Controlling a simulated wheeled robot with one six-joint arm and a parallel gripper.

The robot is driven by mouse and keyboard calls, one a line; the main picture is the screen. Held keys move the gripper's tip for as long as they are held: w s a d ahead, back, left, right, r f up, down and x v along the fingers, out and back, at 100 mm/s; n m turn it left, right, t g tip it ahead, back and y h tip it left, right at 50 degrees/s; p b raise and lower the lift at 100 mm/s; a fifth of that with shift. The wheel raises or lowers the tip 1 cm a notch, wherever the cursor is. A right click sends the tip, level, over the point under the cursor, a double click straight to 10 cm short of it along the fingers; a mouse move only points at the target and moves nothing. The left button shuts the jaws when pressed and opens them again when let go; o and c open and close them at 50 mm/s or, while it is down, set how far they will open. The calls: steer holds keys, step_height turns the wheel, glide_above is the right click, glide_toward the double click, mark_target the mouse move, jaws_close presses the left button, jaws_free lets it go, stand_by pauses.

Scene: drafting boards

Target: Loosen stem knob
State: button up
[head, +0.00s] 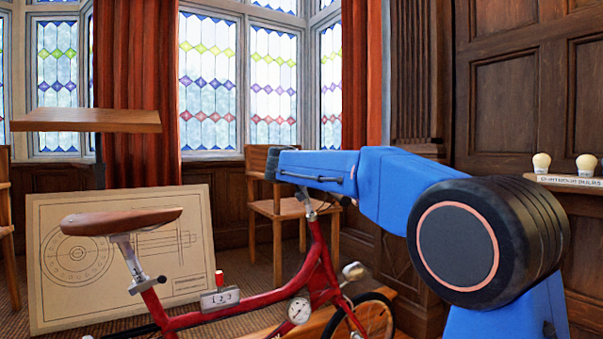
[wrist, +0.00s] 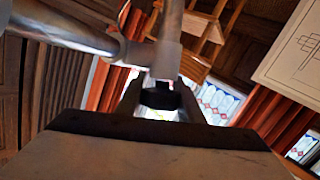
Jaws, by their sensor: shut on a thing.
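The red bicycle (head: 320,263) stands in the middle of the head view, its metal stem (head: 308,207) rising from the front of the frame. My blue arm reaches left above the stem, and the head view does not show my fingers clearly. In the wrist view, the grey metal stem (wrist: 169,42) comes down between my fingers. My gripper (wrist: 160,93) is shut on a small dark piece, which looks like the stem knob (wrist: 157,99), beside the lower end of that metal. The knob's far side is hidden, and its looseness cannot be told.
The bicycle's brown saddle (head: 120,221) and small counter box (head: 221,299) lie left of the stem. A drawing board (head: 190,205) leans behind. A wooden chair (head: 279,208) stands behind the stem. Light bulbs (head: 586,164) sit on a shelf at right.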

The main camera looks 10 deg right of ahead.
steer(key=shift+a+n+y, duration=0.2)
steer(key=shift+n+y, duration=0.5)
steer(key=shift+y, duration=0.15)
steer(key=shift+a+n+y, duration=0.15)
steer(key=shift+n+y, duration=0.55)
steer(key=shift+y, duration=0.15)
steer(key=shift+w+a+f+n+y, duration=0.1)
steer(key=shift+a+n+y, duration=0.1)
steer(key=shift+n+y, duration=0.5)
steer(key=o, duration=1.1)
steer(key=shift+c, duration=0.2)
steer(key=v, duration=1.7)
steer(key=shift+a, duration=0.1)
